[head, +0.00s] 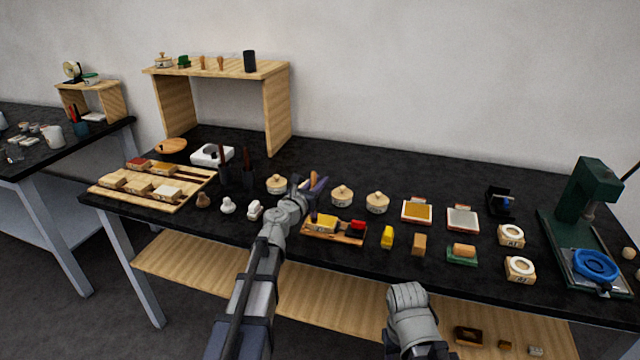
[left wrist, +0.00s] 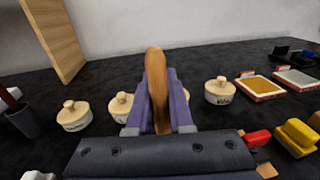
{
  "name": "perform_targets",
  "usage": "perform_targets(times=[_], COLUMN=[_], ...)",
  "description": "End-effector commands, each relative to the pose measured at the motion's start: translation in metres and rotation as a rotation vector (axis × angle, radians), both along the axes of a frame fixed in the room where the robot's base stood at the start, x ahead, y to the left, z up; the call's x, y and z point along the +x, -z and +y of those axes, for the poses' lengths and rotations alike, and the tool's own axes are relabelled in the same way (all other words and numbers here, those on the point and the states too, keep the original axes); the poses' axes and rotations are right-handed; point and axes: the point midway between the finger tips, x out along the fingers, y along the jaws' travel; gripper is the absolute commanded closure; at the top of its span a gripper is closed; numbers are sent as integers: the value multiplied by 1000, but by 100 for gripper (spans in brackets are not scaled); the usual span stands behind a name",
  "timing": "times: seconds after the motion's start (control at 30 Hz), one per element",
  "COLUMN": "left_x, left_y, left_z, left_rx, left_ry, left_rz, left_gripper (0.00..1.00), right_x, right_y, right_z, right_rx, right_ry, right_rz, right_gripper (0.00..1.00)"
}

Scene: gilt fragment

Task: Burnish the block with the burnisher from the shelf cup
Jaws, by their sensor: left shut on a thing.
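My left gripper (head: 312,186) is shut on a brown wooden handle, seemingly the burnisher (left wrist: 157,85), and holds it above the workbench near the lidded pots. The handle stands up between the purple fingers in the left wrist view (left wrist: 158,112); its working end is hidden. The dark cup (head: 249,61) stands on the raised wooden shelf (head: 215,68), with nothing seen sticking out of it. A yellow-topped block, perhaps the block to burnish (head: 323,224), lies on a small wooden tray (head: 338,238) just below my left gripper. My right gripper's jaws are not in view.
Several lidded pots (head: 342,195) stand behind the tray. A red block (head: 357,225) lies on the tray's right side; a yellow piece (head: 387,237) stands beside it. A green press (head: 588,195) is at the right. Dark holders with tools (head: 248,175) stand left.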

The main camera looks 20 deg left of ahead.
Motion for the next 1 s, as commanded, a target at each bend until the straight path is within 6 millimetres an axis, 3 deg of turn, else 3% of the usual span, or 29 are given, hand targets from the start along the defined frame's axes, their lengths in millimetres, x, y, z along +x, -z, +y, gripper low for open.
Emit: perform_targets(times=[0.07, 0.3, 0.8, 1.0], left_x=[2, 2, 2, 2], left_y=[0, -34, -78, -82], left_z=[2, 2, 1, 1], left_rx=[0, -7, -6, -6], left_ry=[1, 2, 6, 7], left_rz=[0, -32, -31, -31], left_gripper=[100, 100, 100, 100], right_x=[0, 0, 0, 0], right_y=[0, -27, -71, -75], right_z=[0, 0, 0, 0], right_rx=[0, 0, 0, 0], right_ry=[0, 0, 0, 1], right_rz=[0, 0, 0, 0], right_gripper=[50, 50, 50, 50])
